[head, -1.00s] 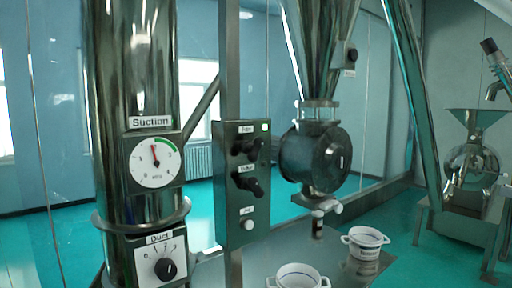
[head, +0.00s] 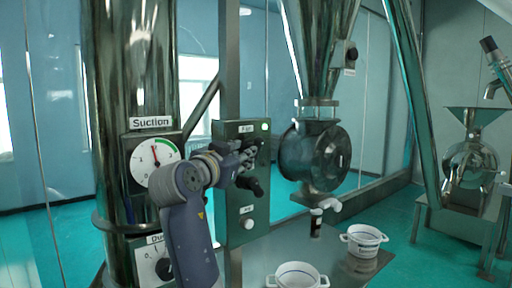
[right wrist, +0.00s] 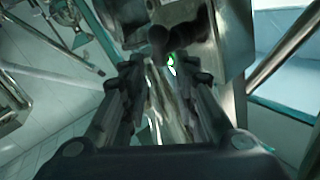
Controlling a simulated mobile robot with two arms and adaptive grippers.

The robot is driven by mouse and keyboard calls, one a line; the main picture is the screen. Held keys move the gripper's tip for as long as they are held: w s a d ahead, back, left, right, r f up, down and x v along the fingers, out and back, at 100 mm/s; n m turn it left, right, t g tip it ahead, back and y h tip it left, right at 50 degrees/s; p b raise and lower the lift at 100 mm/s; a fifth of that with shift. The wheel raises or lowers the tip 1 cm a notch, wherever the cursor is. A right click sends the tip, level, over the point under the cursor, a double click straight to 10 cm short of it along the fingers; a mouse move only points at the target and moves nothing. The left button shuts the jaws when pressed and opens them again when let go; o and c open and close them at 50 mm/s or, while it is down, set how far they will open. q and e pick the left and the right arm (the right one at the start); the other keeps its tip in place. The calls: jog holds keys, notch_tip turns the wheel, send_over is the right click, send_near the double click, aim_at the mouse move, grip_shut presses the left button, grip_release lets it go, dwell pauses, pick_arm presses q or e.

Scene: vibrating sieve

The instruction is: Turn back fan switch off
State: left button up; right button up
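The control panel (head: 229,210) is a grey-green box on a post, with a lit green lamp (head: 264,127) at its top right. The top black switch, under a label that appears to read Fan (head: 247,128), is mostly hidden behind my right gripper (head: 247,153). That gripper is at the front of the panel, at the top switch's height. In the right wrist view its two fingers (right wrist: 162,82) stand apart with a gap between them. A black knob (right wrist: 159,40) shows just beyond the fingertips; contact cannot be told. My left gripper is not in view.
A lower black switch (head: 252,186) and a white button (head: 248,225) sit below on the panel. The suction gauge (head: 140,162) and a duct dial (head: 148,268) are left, partly behind my arm. White pots (head: 297,268) stand below right.

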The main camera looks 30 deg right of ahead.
jog(key=p+x, duration=0.5)
jog(key=x, duration=0.4)
jog(key=shift+w+d+f, duration=0.1)
jog(key=shift+w+d, duration=0.3)
jog(key=shift+d, duration=0.05)
grip_shut()
